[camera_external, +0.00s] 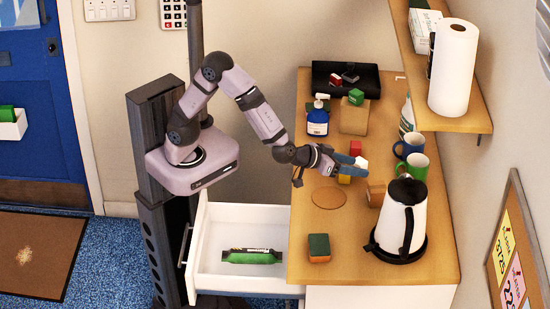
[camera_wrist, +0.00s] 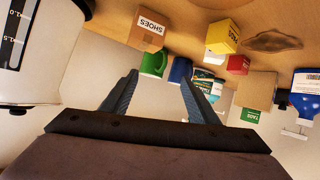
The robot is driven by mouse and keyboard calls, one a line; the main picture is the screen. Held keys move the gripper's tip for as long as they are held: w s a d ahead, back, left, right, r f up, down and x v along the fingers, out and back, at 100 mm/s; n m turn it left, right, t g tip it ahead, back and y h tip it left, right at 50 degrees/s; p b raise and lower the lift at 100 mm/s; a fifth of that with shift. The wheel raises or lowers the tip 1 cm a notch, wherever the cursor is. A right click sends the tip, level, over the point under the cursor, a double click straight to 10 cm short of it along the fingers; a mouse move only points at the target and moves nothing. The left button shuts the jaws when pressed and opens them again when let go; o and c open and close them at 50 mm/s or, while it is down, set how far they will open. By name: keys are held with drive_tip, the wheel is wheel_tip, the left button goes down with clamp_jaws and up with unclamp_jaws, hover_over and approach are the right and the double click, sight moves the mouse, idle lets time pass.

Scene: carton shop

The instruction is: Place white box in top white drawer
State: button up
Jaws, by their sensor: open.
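A small white box (camera_external: 361,162) is on the counter in the external view, right by my fingertips. My gripper (camera_external: 348,164) is open over the counter; both fingers (camera_wrist: 160,88) stand apart in the wrist view with nothing held. The white drawer (camera_external: 216,285) is pulled open left of the counter, with a green packet (camera_external: 252,257) lying in it.
A red box (camera_external: 355,148) stands close to the white box. Blue and green mugs (camera_external: 413,165), a SHOES box (camera_wrist: 149,29) and a white kettle (camera_external: 397,222) are to the right. A soap bottle (camera_external: 317,118) stands behind. A green-topped box (camera_external: 319,248) is near the front edge.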

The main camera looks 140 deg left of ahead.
sight(357, 163)
drive_tip(key=s+a+n+g, duration=0.1)
drive_tip(key=s, duration=0.1)
drive_tip(key=s+a+g+y, duration=0.1)
drive_tip(key=s+a, duration=0.1)
drive_tip(key=s+a+f+n+g, duration=0.1)
drive_tip(key=s+g, duration=0.1)
drive_tip(key=shift+s+a+n+y, duration=0.15)
drive_tip(key=shift+s+n+y, duration=0.15)
drive_tip(key=shift+s, duration=0.1)
drive_tip(key=shift+g, duration=0.3)
drive_tip(key=f, duration=0.4)
drive_tip(key=shift+s, duration=0.35)
drive_tip(key=shift+a+f, duration=0.1)
drive_tip(key=shift+f, duration=0.35)
drive_tip(key=shift+p+x, duration=1)
drive_tip(key=shift+x, duration=2.6)
drive_tip(key=shift+f, duration=0.2)
drive_tip(key=c, duration=1.2)
drive_tip(key=shift+c, duration=0.2)
wheel_tip(357, 163, up, 10)
drive_tip(key=shift+b, duration=0.4)
